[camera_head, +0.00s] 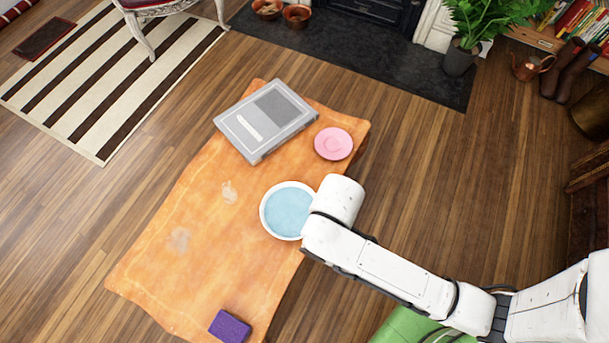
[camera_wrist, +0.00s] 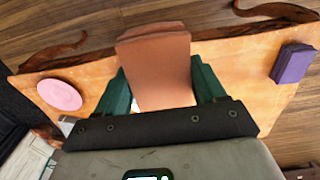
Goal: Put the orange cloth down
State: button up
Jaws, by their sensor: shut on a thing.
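The orange cloth (camera_wrist: 155,50), a folded orange-brown block, shows in the wrist view between the two green fingers of my gripper (camera_wrist: 160,72). My gripper is shut on it. The cloth sticks out past the fingertips, above the orange wooden table (camera_wrist: 95,75). I cannot tell its height above the table. In the head view my arm hides the gripper and cloth; the wrist is over the right edge of the table (camera_head: 165,215), beside a white bowl of blue water (camera_head: 285,212). The arm covers part of the bowl's right rim.
A grey boxy object (camera_head: 262,120) and a pink plate (camera_head: 333,143) sit at the table's far end. Pale stains (camera_head: 180,239) mark the table. Its left-middle part is free.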

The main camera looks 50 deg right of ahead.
jog(key=w+f+b, duration=0.2)
jog(key=w+f, duration=0.2)
jog(key=w, duration=0.6)
jog(key=b, duration=0.1)
send_over(291, 211)
jog(key=f, duration=0.5)
jog(key=shift+s+f, duration=0.15)
jog(key=shift+s, duration=0.1)
jog(key=shift+w+f+b, duration=0.15)
jog(key=shift+f+b, duration=0.1)
jog(key=shift+f, duration=0.65)
jog(key=shift+w+f+b, duration=0.1)
jog(key=shift+f+b, duration=0.1)
jog(key=shift+f, duration=0.7)
jog(key=o, duration=1)
jog(key=shift+f, duration=0.1)
notch_tip(291, 211, up, 12)
jog(key=p, duration=0.2)
jog(key=shift+p, duration=0.35)
